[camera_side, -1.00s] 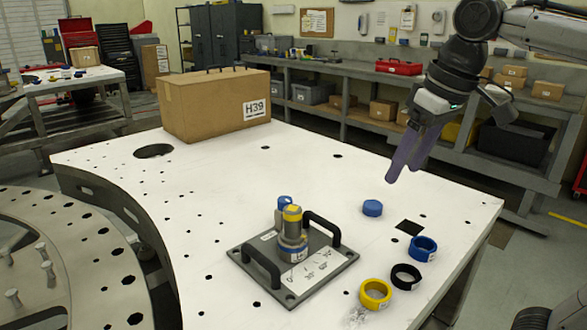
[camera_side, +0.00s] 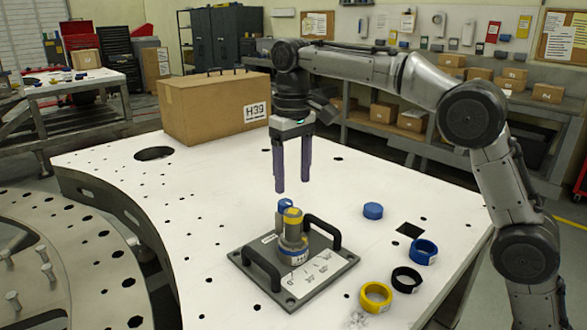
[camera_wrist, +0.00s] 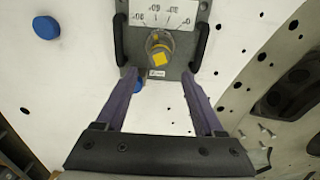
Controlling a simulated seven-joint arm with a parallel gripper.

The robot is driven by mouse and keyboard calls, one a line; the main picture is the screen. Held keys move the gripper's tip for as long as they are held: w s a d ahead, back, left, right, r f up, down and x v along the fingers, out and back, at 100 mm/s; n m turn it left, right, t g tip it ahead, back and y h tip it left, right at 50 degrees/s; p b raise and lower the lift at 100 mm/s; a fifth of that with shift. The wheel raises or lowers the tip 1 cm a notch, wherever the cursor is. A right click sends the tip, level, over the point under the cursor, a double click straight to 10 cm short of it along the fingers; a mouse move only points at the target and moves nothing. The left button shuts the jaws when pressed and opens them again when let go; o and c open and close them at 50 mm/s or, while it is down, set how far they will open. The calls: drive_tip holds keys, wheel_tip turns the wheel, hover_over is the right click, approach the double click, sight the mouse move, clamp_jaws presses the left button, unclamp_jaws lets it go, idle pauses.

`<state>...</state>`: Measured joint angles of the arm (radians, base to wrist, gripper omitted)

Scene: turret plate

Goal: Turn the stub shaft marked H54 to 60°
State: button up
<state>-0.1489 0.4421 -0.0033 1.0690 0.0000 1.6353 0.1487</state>
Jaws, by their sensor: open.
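A dark turret plate (camera_side: 255,271) with two black handles lies on the white table. A grey stub shaft with a yellow top mark (camera_side: 292,216) stands upright at its middle; it also shows in the wrist view (camera_wrist: 159,47). A blue and white collar (camera_side: 293,253) sits around its base. A white angle scale (camera_wrist: 163,15) lies beside the shaft on the plate. A small white label (camera_wrist: 157,73) on the plate is too small to read. My gripper (camera_side: 293,190) points down above the plate, open and empty, clear of the shaft.
A blue cap-like part (camera_side: 284,205) stands behind the shaft. A blue disc (camera_side: 373,210) and blue (camera_side: 423,251), black (camera_side: 406,279) and yellow (camera_side: 376,296) rings lie to the right. A box marked H39 (camera_side: 205,110) stands behind. The handles flank the shaft closely.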

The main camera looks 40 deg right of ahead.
sight(293, 211)
drive_tip(key=shift+f, duration=4)
drive_tip(key=c, duration=1)
drive_tip(key=shift+c, duration=0.2)
drive_tip(key=shift+m, duration=1)
drive_tip(key=o, duration=1)
drive_tip(key=shift+o, duration=0.2)
drive_tip(key=shift+r, duration=3.5)
